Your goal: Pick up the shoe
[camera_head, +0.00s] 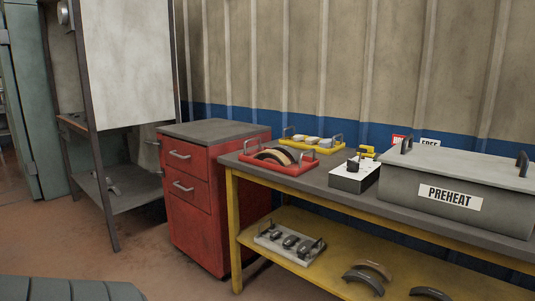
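Curved brake shoes (272,156) lie in a red tray (306,168) at the left end of the workbench top. One has a tan lining. On the yellow lower shelf, a dark curved shoe (365,279) lies near the front, with a brownish curved piece (379,269) close behind it. Another dark curved piece (430,293) lies to their right, partly cut off by the bottom edge. I cannot tell which shoe the task means. Neither of my grippers is in view.
A grey PREHEAT box (490,184) covers the bench's right side. A white-topped device (353,177) and yellow tray (326,149) stand on the bench. A grey tray (290,244) is on the lower shelf. A red cabinet (192,225) stands left of the bench; floor in front is open.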

